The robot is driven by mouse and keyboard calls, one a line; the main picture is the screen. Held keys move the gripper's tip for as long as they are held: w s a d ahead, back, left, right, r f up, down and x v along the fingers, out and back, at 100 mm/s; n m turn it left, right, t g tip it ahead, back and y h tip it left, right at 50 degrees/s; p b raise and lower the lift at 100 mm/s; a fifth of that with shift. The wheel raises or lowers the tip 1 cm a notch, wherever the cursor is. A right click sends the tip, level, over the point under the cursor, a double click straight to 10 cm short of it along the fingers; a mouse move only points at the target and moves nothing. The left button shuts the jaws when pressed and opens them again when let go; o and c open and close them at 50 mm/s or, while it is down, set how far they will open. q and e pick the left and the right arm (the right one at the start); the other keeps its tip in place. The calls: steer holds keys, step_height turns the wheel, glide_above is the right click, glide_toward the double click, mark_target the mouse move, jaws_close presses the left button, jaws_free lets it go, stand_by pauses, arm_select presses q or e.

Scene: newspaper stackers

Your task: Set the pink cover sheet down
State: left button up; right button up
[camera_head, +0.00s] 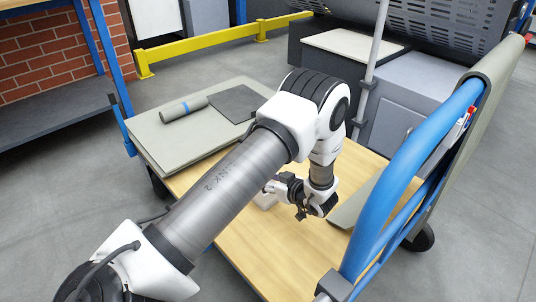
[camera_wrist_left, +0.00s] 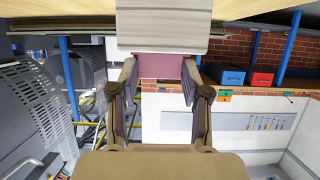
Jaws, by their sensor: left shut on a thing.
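The pink cover sheet (camera_wrist_left: 160,66) shows in the left wrist view between the two fingers of my left gripper (camera_wrist_left: 160,78), which is shut on it. A pale block, like a stack of paper (camera_wrist_left: 162,30), is just beyond the fingertips and hides part of the sheet. In the head view my left gripper (camera_head: 285,192) is low over the wooden cart deck (camera_head: 265,250), close beside a pale block (camera_head: 264,201). The pink sheet cannot be made out there. Whether the sheet touches the block is unclear. My right gripper is in neither view.
Grey-green boards (camera_head: 165,145) lie at the cart's far left, with a rolled paper (camera_head: 184,108) and a dark sheet (camera_head: 236,103) on top. The blue cart handle (camera_head: 385,215) rises at right, near another grey-green board (camera_head: 350,208). The deck's near part is bare.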

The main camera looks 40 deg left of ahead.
arm_select(q)
steer(key=shift+f, duration=0.1)
steer(key=o, duration=0.9)
steer(key=shift+f, duration=0.1)
steer(key=shift+c, duration=0.2)
steer(key=shift+d+r, duration=0.1)
steer(key=shift+r, duration=0.2)
steer(key=p+v, duration=0.3)
steer(key=v, duration=0.4)
steer(key=shift+d, duration=0.1)
